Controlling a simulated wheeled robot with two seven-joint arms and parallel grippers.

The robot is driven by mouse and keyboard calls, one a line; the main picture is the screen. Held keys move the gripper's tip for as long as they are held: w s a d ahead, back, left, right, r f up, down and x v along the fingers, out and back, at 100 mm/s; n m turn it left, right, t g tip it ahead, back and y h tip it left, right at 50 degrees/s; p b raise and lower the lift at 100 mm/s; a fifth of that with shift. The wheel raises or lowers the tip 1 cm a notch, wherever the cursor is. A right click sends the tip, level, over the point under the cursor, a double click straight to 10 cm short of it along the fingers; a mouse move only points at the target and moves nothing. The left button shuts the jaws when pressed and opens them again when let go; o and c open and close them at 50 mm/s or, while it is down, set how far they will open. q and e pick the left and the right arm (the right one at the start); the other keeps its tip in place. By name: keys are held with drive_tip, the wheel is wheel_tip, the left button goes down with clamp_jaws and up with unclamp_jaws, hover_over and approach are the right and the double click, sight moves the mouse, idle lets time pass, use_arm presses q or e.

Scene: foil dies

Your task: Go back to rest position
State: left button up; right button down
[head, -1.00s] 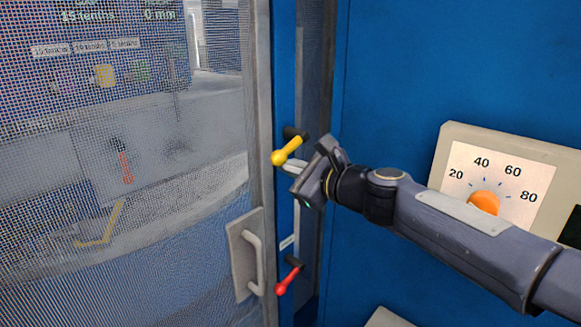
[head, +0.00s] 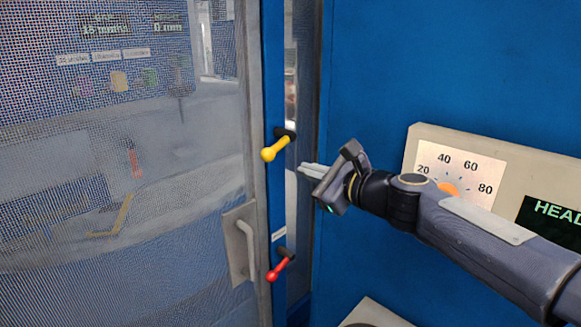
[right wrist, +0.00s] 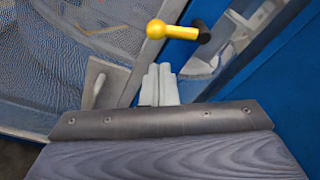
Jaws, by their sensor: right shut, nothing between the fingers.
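My right gripper (head: 308,170) is shut and empty, in the middle of the head view. Its fingers point left, a little to the right of and below the yellow-handled lever (head: 275,148), with a gap between them. In the right wrist view the shut fingers (right wrist: 160,82) stand upright below the yellow lever (right wrist: 172,30), which shows against the blue frame. My left gripper is not in view.
A mesh door (head: 110,200) with a pale handle (head: 248,248) fills the left. A red lever (head: 279,268) is below the yellow one. A dial panel (head: 411,150) with an orange knob sits behind my right arm. A blue wall (head: 450,60) backs the right side.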

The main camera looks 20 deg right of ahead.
drive_tip(key=shift+s, duration=0.1)
drive_tip(key=s+a+f+n+g, duration=0.2)
drive_tip(key=s+f+n+g, duration=0.1)
drive_tip(key=s+f+n, duration=0.5)
drive_tip(key=s+a+f+n+g+h, duration=0.1)
drive_tip(key=s+a+f+n+g, duration=0.1)
drive_tip(key=s+f+n, duration=0.6)
drive_tip(key=s+a+f+n+g, duration=0.2)
drive_tip(key=s+f+n+g, duration=0.3)
drive_tip(key=s+f+n, duration=0.3)
drive_tip(key=shift+s+h, duration=0.3)
drive_tip(key=shift+s, duration=0.9)
